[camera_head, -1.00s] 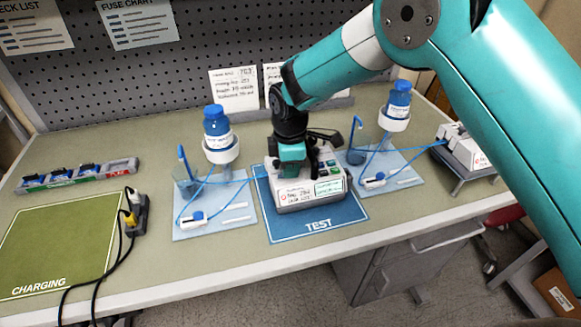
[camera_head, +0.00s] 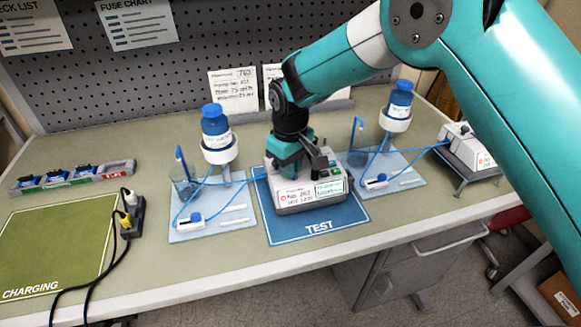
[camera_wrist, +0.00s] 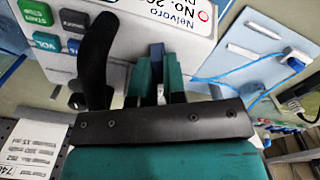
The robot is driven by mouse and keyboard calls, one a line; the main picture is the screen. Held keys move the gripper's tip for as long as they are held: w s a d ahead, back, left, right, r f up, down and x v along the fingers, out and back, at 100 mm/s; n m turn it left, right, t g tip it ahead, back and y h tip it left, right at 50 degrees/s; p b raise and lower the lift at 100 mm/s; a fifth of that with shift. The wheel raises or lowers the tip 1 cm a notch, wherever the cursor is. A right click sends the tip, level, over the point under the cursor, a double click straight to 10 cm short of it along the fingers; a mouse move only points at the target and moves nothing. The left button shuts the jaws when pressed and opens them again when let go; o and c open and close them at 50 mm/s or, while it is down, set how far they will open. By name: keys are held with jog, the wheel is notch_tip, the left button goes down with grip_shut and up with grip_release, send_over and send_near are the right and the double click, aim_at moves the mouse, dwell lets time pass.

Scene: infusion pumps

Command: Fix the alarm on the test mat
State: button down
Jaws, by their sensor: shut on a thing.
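A white pump (camera_head: 309,197) with a front label and coloured keys stands on the blue test mat (camera_head: 318,228). Its label and keys also show in the wrist view (camera_wrist: 195,20). My gripper (camera_head: 284,172) is low at the pump's back left side. In the wrist view, my teal fingers (camera_wrist: 158,85) are shut on a small blue thing (camera_wrist: 157,60) beside the pump's casing; what it is I cannot tell. A dark curved piece (camera_wrist: 95,60) stands next to the fingers. My gripper hides part of the pump's back in the head view.
Stands with blue bottles flank the mat, left (camera_head: 216,127) and right (camera_head: 399,100), with blue tubing. A tray with blue items (camera_head: 72,177), a charging mat (camera_head: 55,245) and a black power block (camera_head: 132,216) are at left. Another pump (camera_head: 470,150) stands at right.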

jog(key=m, duration=0.5)
jog(key=shift+w+m, duration=0.1)
jog(key=shift+m, duration=0.2)
dwell(0.4)
jog(key=c, duration=1.5)
grip_release()
jog(key=shift+o, duration=0.2)
jog(key=shift+b, duration=0.3)
notch_tip(320, 180, up, 18)
jog(key=b, duration=0.2)
jog(key=shift+f, duration=0.25)
jog(key=shift+d, duration=0.1)
